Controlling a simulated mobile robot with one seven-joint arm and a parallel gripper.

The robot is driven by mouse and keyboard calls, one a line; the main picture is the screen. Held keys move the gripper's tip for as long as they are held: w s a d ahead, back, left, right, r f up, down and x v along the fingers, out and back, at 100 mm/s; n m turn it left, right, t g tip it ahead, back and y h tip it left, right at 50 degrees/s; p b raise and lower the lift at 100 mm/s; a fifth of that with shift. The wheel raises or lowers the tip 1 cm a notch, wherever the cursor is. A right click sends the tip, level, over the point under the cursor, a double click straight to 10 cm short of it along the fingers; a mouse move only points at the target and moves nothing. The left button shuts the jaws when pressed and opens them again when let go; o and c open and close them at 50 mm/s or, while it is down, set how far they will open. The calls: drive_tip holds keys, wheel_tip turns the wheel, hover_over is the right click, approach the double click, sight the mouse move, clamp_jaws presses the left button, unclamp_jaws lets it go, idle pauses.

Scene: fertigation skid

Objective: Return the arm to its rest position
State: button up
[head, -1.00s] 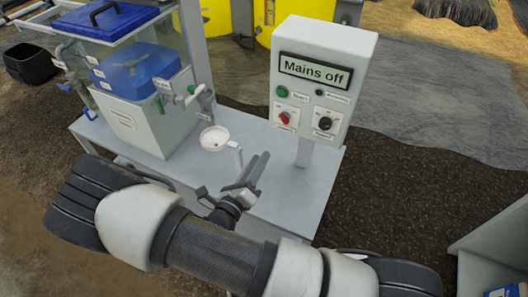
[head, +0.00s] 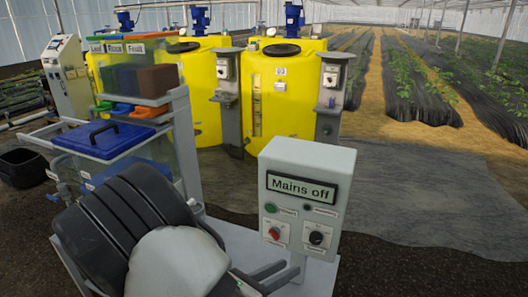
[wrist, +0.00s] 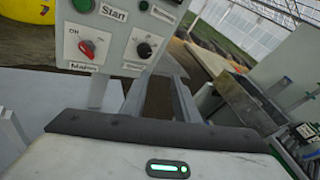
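My gripper (wrist: 157,85) shows its two grey fingers standing apart in the wrist view, with nothing between them. In the head view the gripper (head: 277,275) is low in the picture, in front of the control box's post and partly hidden by my arm. The grey control box (head: 303,200) stands upright on its post, and its display reads "Mains off". In the wrist view the box (wrist: 115,40) is just beyond the fingers, with a red Mains knob (wrist: 86,48) and a black knob (wrist: 144,50).
A clear tank with a blue lid (head: 105,138) stands left, beside a rack of labelled bins (head: 138,82). Yellow tanks (head: 283,95) and grey posts stand behind. The wrist view shows a grey container (wrist: 245,100) at right. Ground right of the box is clear.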

drive_tip(key=s+d+r+m+g+y, duration=0.5)
drive_tip(key=s+d+r+m+g, duration=0.45)
drive_tip(key=m, duration=0.65)
drive_tip(key=s+r+m+t+y+p, duration=0.1)
drive_tip(key=s+r+m+t+y, duration=0.1)
drive_tip(key=r+m, duration=0.4)
drive_tip(key=s+r+m+t+y+p, duration=0.1)
drive_tip(key=s+r+m+t+y, duration=0.2)
drive_tip(key=r, duration=0.7)
drive_tip(key=shift+s+m+y, duration=0.25)
drive_tip(key=shift+m+y, duration=0.85)
drive_tip(key=shift+m, duration=1.2)
